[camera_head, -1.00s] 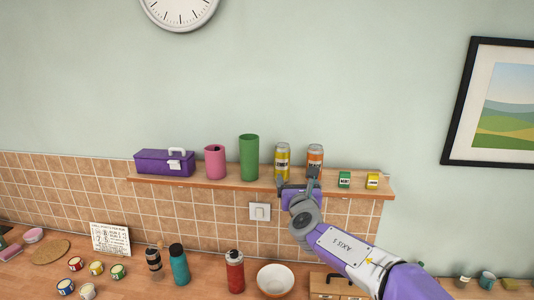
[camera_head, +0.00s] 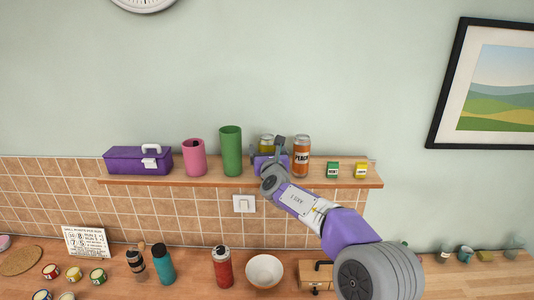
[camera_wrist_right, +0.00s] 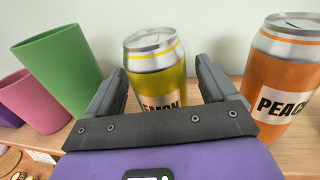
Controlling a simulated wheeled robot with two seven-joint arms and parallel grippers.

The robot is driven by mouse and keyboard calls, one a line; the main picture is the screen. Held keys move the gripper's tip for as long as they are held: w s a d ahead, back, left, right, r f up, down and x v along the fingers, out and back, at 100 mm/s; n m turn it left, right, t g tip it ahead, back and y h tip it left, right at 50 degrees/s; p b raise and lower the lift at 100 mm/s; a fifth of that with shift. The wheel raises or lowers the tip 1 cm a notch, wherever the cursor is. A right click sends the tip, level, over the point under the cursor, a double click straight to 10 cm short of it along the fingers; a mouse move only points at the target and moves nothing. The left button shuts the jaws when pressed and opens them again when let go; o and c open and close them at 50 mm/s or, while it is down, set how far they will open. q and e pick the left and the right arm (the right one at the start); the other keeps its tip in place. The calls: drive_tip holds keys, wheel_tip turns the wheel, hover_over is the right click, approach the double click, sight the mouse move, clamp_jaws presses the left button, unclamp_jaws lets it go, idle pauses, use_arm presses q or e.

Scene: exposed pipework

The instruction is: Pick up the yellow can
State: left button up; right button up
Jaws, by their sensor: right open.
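The yellow can (camera_head: 266,142) stands upright on the wooden wall shelf (camera_head: 225,180), partly hidden behind my right gripper in the head view. In the right wrist view the yellow can (camera_wrist_right: 155,68) has a silver top and a partly covered "LEMON" label. My right gripper (camera_head: 267,150) is open at the shelf. In the right wrist view its two fingers (camera_wrist_right: 157,85) lie to the left and right of the yellow can, with a gap showing on the right. The can's lower part is hidden by the gripper body. My left gripper is not in view.
An orange peach can (camera_head: 301,157) stands close to the right of the yellow can. A green cup (camera_head: 231,150), a pink cup (camera_head: 194,157) and a purple toolbox (camera_head: 138,160) stand to the left.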

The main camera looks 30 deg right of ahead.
drive_tip(key=shift+w, duration=0.1)
drive_tip(key=shift+c, duration=0.3)
drive_tip(key=c, duration=1.2)
drive_tip(key=shift+r, duration=0.15)
